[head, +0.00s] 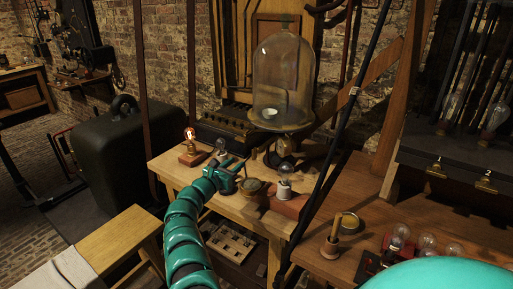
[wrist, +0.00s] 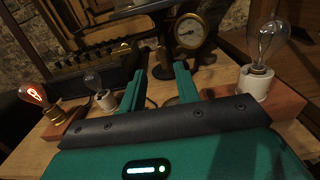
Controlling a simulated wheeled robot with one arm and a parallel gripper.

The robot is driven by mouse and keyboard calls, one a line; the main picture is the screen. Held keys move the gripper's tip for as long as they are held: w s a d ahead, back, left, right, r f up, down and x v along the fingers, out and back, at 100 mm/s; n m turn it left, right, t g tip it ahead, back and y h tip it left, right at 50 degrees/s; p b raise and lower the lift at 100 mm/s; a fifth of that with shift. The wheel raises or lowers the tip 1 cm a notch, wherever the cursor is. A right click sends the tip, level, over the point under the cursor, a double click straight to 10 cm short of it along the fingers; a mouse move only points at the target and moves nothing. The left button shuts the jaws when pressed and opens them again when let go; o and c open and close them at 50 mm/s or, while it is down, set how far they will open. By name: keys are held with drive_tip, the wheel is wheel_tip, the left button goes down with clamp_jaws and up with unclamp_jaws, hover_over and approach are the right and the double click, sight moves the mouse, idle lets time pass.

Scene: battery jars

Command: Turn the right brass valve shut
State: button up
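I cannot pick out a brass valve with certainty in either view. A glass bell jar (head: 283,70) stands on a round plate at the back of the wooden bench (head: 172,172). In the wrist view a brass-rimmed gauge (wrist: 189,31) stands ahead, just right of my fingers. My teal gripper (head: 230,170) is over the bench in front of the jar. In the wrist view my gripper (wrist: 160,72) has its two fingers apart with nothing visible between them. The area low behind the fingers is dark and partly hidden.
A glowing bulb (head: 190,134) on a wooden base stands left of my gripper. A clear bulb (head: 284,172) in a white socket stands to the right, on a reddish block. Another small bulb (wrist: 94,82) is near the left finger. A dark pole crosses in front of the bench's right side.

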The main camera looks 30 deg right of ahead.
sight(253, 150)
drive_tip(key=x, duration=0.9)
drive_tip(key=shift+d+b, duration=0.2)
drive_tip(key=shift+b, duration=0.2)
drive_tip(key=shift+w+d+f, duration=0.1)
drive_tip(key=shift+w+d, duration=0.2)
drive_tip(key=shift+d, duration=0.35)
drive_tip(key=shift+b+x, duration=1.25)
drive_tip(key=shift+x, duration=0.85)
clamp_jaws()
